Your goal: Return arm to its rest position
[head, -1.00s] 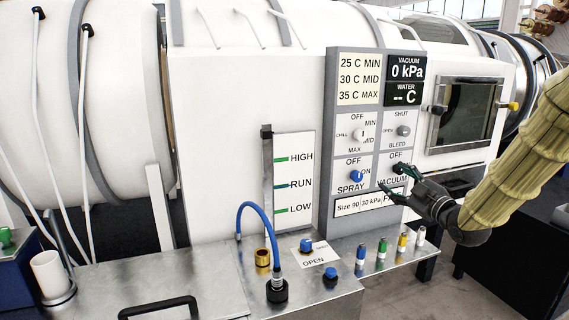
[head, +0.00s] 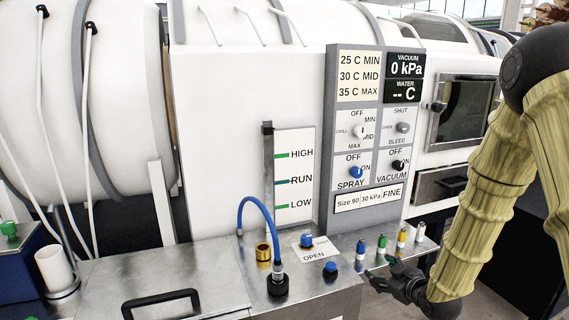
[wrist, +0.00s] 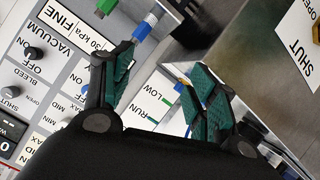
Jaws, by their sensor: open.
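My gripper (head: 382,277) is at the front edge of the steel shelf, in the lower right of the head view. It is low, in front of the row of small coloured fittings. In the wrist view my gripper (wrist: 160,85) shows its two green-padded fingers spread wide apart, with nothing held between them. My arm, in a pale yellow sleeve, comes down from the right side of the head view and covers part of the machine there.
The control panel (head: 369,130) stands behind, with a black vacuum knob (head: 398,165) and a blue spray knob (head: 356,172). Several fittings, including a green one (head: 382,243), stand on the steel shelf (head: 345,258). A blue hose (head: 258,202) arches left of them.

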